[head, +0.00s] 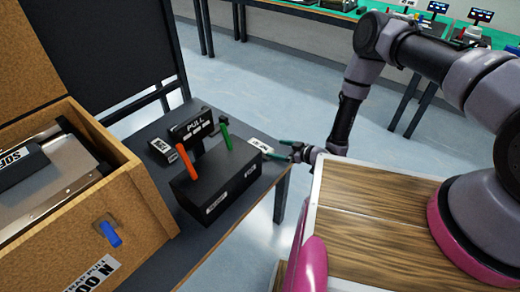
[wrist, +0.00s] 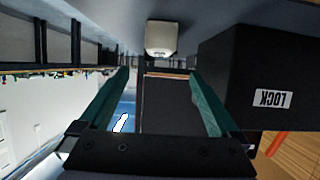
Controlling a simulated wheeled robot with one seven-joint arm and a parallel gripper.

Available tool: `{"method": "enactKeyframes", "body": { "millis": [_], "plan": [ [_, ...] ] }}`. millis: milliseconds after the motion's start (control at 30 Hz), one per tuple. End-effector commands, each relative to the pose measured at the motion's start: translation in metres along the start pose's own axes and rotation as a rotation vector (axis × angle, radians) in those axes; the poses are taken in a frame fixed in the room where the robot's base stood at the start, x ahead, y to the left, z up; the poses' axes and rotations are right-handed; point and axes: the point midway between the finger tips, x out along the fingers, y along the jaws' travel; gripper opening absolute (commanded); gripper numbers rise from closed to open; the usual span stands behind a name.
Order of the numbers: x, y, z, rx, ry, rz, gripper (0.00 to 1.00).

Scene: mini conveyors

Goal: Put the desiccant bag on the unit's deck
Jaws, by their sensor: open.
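A small pale item with dark print, apparently the desiccant bag (head: 262,146), lies on the dark table near its right edge. A pale rounded item (wrist: 161,38), which looks like the same bag, shows ahead between my fingers in the wrist view. My gripper (head: 291,150) is open with green fingers, low at the table's right edge, beside the bag; it also shows in the wrist view (wrist: 160,78). Nothing is held. A silver-topped unit (head: 75,170) with a dark bar on it sits inside the brown crate at left; its deck is partly hidden by the crate wall.
The brown crate (head: 140,195) has high walls. Another small labelled item (head: 162,150) lies behind.

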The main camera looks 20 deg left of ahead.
Motion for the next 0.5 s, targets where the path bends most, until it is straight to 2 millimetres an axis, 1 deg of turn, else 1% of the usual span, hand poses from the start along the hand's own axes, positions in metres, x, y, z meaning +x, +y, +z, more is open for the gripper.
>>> {"method": "enactKeyframes", "body": {
  "millis": [233,300,500],
  "plan": [
    [0.038,-0.002,0.001,-0.004,0.003,-0.004,0.97],
    [0.046,-0.001,0.000,-0.004,0.002,-0.003,0.97],
    [0.061,0.000,0.001,-0.002,0.002,-0.002,0.97]
  ]
}}
